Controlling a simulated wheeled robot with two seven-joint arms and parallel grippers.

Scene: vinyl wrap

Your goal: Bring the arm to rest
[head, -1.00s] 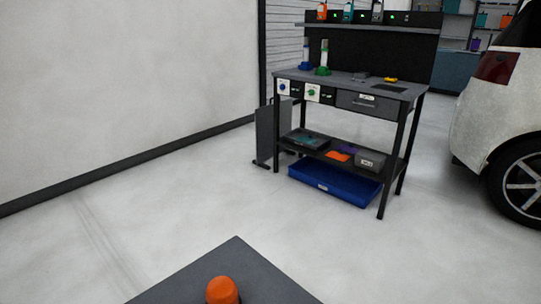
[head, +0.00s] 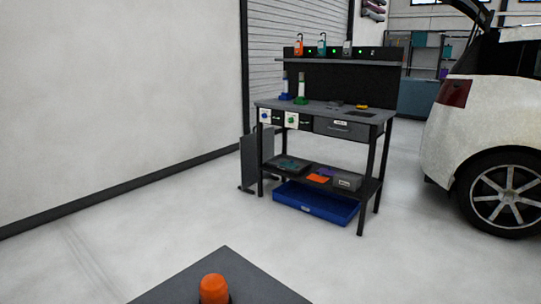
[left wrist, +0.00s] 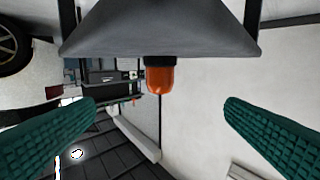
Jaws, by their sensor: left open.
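My left gripper (left wrist: 160,120) shows in the left wrist view as two green ridged fingers, spread wide apart with nothing between them. Beyond the fingers, the picture is upside down, with the workbench and ceiling in the background. Neither gripper nor arm shows in the head view. My right gripper is in no view.
A workbench (head: 320,110) with tools on top stands ahead. A blue bin (head: 316,206) lies on the floor under it. A white car (head: 485,130) with its tailgate raised is at the right. A white wall (head: 110,90) runs along the left. The floor (head: 150,220) before the bench is clear.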

